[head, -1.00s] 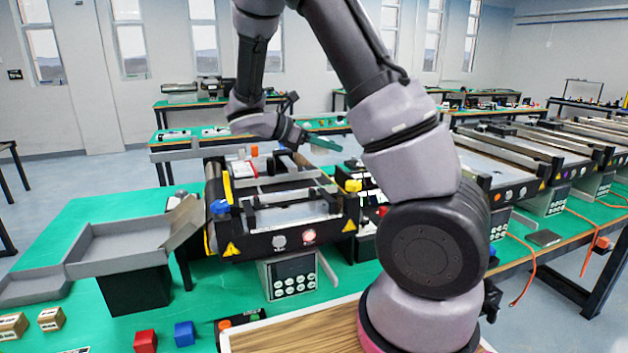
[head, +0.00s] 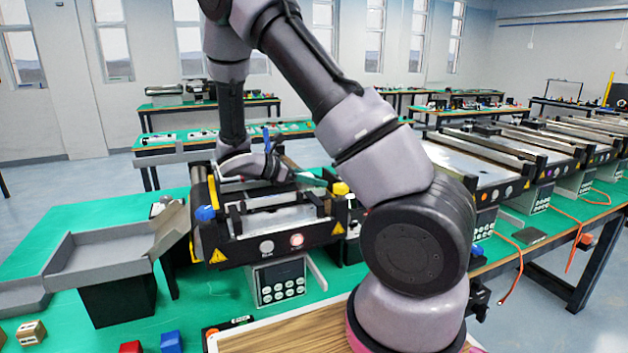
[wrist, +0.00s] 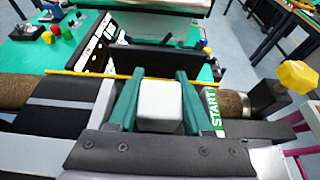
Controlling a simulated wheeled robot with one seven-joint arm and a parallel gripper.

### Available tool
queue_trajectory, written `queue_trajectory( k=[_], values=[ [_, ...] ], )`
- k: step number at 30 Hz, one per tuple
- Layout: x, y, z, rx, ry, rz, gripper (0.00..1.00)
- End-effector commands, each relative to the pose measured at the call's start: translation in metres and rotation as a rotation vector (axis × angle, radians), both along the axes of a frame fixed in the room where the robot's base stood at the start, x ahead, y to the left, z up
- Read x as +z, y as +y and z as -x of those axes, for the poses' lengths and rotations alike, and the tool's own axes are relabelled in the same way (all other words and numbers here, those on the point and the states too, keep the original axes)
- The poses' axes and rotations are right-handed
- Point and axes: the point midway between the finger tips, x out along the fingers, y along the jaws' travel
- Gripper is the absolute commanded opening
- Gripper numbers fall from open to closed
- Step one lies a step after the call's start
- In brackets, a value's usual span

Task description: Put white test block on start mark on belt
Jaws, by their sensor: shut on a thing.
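The white test block (wrist: 160,106) is between the two green fingers of my gripper (wrist: 160,100) in the wrist view. My gripper is shut on it, over the belt. The green START mark (wrist: 213,108) shows just right of the right finger, partly hidden by it; the block is left of the lettering. I cannot tell whether the block touches the belt. In the head view my gripper (head: 293,176) is low over the mini conveyor (head: 230,250), and the block is hidden there.
A yellow knob (wrist: 298,76) stands at the conveyor's right end in the wrist view. In the head view, a grey tray (head: 100,248) is left of the conveyor. A blue knob (head: 205,213) is on the conveyor's left corner. Red (head: 131,347) and blue (head: 171,342) cubes lie in front.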

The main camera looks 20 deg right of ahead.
Motion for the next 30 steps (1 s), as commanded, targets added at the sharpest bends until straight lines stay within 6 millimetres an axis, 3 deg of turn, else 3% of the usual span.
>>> queue_trajectory(
  k=[5, 6, 8, 20, 23, 30],
  values=[
    [-0.003, 0.0, 0.0, -0.001, 0.001, 0.001, 0.0],
    [-0.003, 0.0, 0.0, -0.001, 0.0, 0.001, 0.57],
    [-0.003, 0.0, 0.0, 0.0, 0.0, 0.001, 0.79],
    [0.001, 0.002, 0.0, 0.001, -0.001, 0.0, 0.79],
    [0.006, 0.014, -0.001, 0.001, -0.002, 0.0, 0.79],
    [0.025, 0.063, -0.001, 0.003, -0.002, -0.002, 0.79]
  ],
)
